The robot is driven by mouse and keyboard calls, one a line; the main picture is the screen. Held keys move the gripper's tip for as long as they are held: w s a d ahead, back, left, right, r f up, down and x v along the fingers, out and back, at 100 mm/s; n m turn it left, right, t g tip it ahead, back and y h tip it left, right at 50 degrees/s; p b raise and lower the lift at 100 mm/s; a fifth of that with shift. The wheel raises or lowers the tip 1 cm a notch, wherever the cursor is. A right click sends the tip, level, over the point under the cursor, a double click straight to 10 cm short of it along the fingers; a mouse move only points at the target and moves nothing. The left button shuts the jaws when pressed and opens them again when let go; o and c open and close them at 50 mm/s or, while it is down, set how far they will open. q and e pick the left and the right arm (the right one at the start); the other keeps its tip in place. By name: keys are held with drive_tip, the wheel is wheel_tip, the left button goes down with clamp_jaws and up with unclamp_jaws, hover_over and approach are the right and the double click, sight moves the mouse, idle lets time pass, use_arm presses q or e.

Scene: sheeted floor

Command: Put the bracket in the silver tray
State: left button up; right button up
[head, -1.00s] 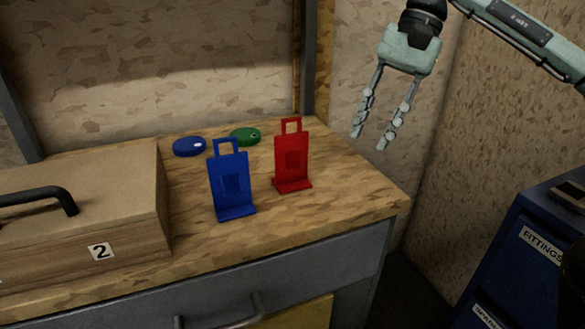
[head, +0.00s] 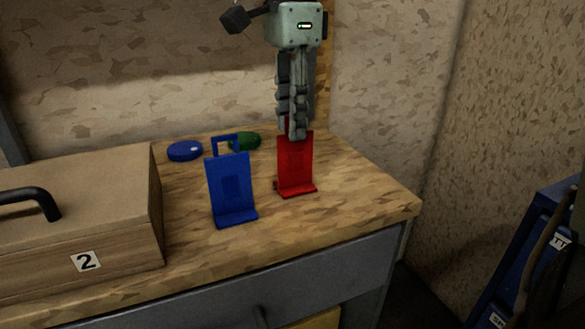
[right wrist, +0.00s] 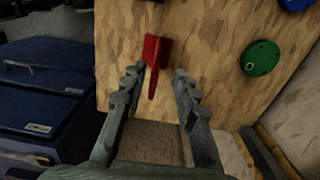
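A red bracket (head: 296,168) stands upright on the wooden worktop, near its right end. A blue bracket (head: 232,188) of like shape stands to its left and nearer to me. My right gripper (head: 297,134) points down over the red bracket, and its fingers hide the bracket's top loop. In the right wrist view the right gripper (right wrist: 157,76) is open, with the red bracket (right wrist: 154,62) showing in the gap between its fingertips. Neither finger visibly presses on it. My left gripper is out of view. I see no silver tray.
A wooden box (head: 85,235) marked 2, with a black handle, stands at the left. A blue disc (head: 184,151) and a green disc (head: 245,141) lie behind the brackets. The wall is close behind. A blue cabinet (head: 530,260) stands at the lower right, beyond a gap.

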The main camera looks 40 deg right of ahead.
sight(295, 185)
drive_tip(key=f, duration=0.7)
drive_tip(key=shift+s+d+f, duration=0.1)
drive_tip(key=shift+s+f, duration=0.2)
drive_tip(key=shift+s, duration=0.05)
clamp_jaws()
